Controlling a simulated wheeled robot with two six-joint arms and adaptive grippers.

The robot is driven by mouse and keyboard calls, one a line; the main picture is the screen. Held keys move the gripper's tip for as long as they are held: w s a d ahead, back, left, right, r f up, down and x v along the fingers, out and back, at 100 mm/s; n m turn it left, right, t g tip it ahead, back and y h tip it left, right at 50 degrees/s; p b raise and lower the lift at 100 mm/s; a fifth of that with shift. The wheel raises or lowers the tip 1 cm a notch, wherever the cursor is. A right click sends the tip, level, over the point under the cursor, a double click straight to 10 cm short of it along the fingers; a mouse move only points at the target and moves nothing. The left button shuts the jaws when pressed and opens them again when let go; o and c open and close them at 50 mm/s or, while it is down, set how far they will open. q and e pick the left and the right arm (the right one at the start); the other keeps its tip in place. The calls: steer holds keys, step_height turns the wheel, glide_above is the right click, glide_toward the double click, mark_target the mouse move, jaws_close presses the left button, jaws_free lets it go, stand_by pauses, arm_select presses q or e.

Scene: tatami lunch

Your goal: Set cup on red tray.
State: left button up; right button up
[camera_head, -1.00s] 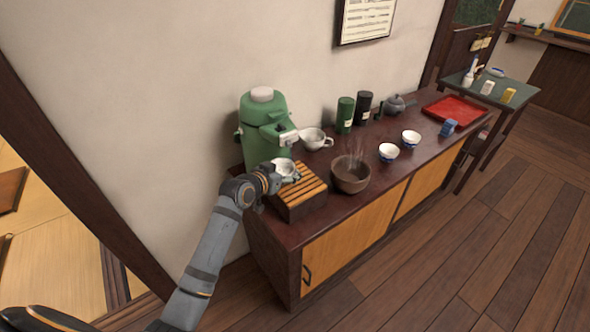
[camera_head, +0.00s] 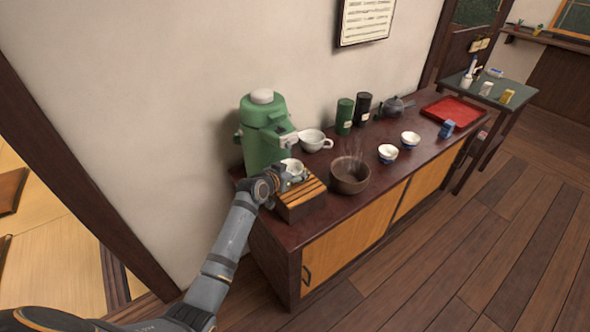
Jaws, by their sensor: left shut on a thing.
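A white cup (camera_head: 292,164) is at the fingers of my left gripper (camera_head: 291,174), over the slatted wooden box at the near left of the cabinet. My left gripper is shut on this cup and partly hides it. The red tray (camera_head: 455,109) lies flat and empty at the far right end of the cabinet top, well away from the gripper. Two small white-and-blue cups (camera_head: 388,153) (camera_head: 410,139) stand mid-cabinet. My right gripper is out of view.
The green dispenser (camera_head: 262,135) stands close behind my gripper, above the slatted box (camera_head: 304,203). A steaming brown bowl (camera_head: 349,181) is just right of the box. Dark and green canisters (camera_head: 344,117), a grey teapot (camera_head: 393,107) and a small blue box (camera_head: 447,129) also stand on the cabinet.

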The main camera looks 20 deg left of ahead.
arm_select(q)
steer(key=o, duration=1.4)
steer(key=shift+f, duration=0.1)
